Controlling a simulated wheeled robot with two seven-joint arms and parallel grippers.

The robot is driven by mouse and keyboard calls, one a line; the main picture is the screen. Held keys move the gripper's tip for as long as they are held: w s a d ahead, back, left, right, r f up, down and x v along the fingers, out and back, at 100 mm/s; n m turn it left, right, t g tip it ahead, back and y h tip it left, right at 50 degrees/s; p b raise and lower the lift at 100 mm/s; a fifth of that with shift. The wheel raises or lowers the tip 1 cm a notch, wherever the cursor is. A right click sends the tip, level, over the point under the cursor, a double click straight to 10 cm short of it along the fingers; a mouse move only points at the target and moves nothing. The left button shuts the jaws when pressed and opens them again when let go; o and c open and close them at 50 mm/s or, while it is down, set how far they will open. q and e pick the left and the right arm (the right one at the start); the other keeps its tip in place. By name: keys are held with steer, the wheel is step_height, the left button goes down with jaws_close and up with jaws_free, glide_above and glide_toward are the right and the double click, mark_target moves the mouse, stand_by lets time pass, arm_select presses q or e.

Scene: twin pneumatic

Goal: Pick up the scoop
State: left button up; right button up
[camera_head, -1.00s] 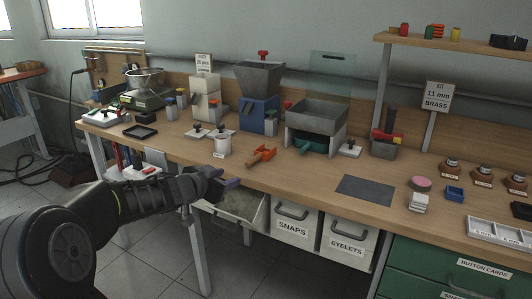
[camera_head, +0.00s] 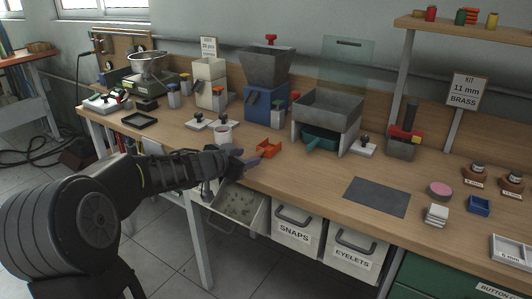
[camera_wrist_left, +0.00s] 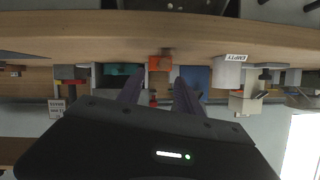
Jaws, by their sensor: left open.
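The orange scoop (camera_head: 269,148) lies on the workbench near its front edge, below the blue hopper machine. In the head view its handle is mostly hidden behind my left gripper (camera_head: 254,160). In the left wrist view the scoop (camera_wrist_left: 160,63) shows ahead, between the two dark purple fingers of the left gripper (camera_wrist_left: 157,78). The left gripper is open and empty. It is at the bench's front edge, just short of the scoop, and I cannot tell whether it touches it. My right gripper is not in view.
A white cup (camera_head: 224,134) stands left of the scoop. A blue hopper machine (camera_head: 266,105) and a grey bin with a green drawer (camera_head: 318,136) stand behind. An open drawer (camera_head: 240,206) hangs below the edge.

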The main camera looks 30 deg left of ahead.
mark_target(255, 155)
arm_select(q)
steer(key=shift+x, duration=0.9)
steer(key=shift+w+a+f+b, duration=0.1)
steer(key=shift+w+f+b, duration=0.25)
steer(key=shift+b, duration=0.05)
steer(key=b+x, duration=0.1)
steer(key=x, duration=0.2)
steer(key=shift+w+a+f, duration=0.1)
steer(key=shift+w+f, duration=0.1)
steer(key=shift+w, duration=0.45)
steer(key=shift+c, duration=0.4)
jaws_close()
